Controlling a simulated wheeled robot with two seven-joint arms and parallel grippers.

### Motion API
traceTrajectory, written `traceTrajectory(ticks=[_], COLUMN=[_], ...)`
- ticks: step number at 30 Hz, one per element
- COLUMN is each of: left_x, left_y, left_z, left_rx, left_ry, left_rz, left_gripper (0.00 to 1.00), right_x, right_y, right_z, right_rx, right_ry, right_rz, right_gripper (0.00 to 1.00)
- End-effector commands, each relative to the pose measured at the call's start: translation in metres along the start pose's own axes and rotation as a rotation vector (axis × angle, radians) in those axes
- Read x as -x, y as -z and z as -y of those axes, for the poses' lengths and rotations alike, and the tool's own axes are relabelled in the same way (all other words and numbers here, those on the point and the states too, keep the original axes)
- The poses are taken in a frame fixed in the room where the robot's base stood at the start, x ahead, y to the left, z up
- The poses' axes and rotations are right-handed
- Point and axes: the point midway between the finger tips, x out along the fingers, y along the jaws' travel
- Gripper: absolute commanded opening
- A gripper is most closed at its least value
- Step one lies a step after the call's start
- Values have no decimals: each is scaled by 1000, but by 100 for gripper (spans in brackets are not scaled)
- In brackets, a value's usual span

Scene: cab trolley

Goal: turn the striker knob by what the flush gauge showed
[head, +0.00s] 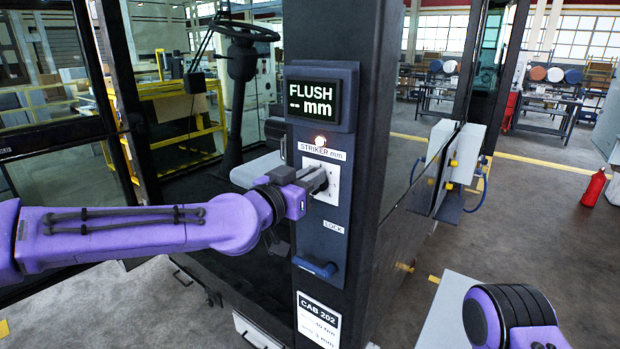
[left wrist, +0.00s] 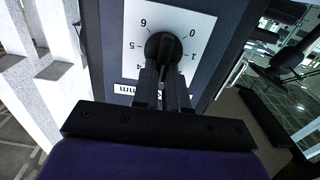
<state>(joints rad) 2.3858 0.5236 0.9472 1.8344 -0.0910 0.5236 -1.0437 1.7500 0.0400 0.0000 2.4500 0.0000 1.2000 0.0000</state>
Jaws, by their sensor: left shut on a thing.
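The striker knob (left wrist: 163,48) is black and round and sits on a white numbered dial plate (left wrist: 135,22) in the left wrist view. In the head view the dial plate (head: 334,169) is on the dark post under a "STRIKER mm" label. My left gripper (left wrist: 163,70) is shut on the knob, and its hand (head: 298,199) covers part of the plate in the head view. The flush gauge (head: 315,97) above reads "FLUSH -- mm", with no number. My right gripper is out of view.
A lit lamp (head: 320,142) is just above the striker label. A blue lock handle (head: 315,266) and a "CAB 202" label (head: 318,318) are lower on the post. A steering wheel (head: 245,31) is behind it, inside the cab. A red extinguisher (head: 594,187) stands at right.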

Motion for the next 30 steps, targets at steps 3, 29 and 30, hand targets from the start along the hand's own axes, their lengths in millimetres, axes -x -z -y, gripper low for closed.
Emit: traceTrajectory(ticks=[3, 29, 30], left_x=[0, 0, 0], left_y=[-1, -6, -6], left_z=[1, 13, 13], left_rx=[25, 639, 660], left_ry=[0, 1, 1], left_rz=[0, 0, 0], left_gripper=[0, 0, 0], right_x=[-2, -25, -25], right_y=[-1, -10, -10], right_z=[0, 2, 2], right_rx=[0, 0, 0], right_ry=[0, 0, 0], right_rz=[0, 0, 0], right_gripper=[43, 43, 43])
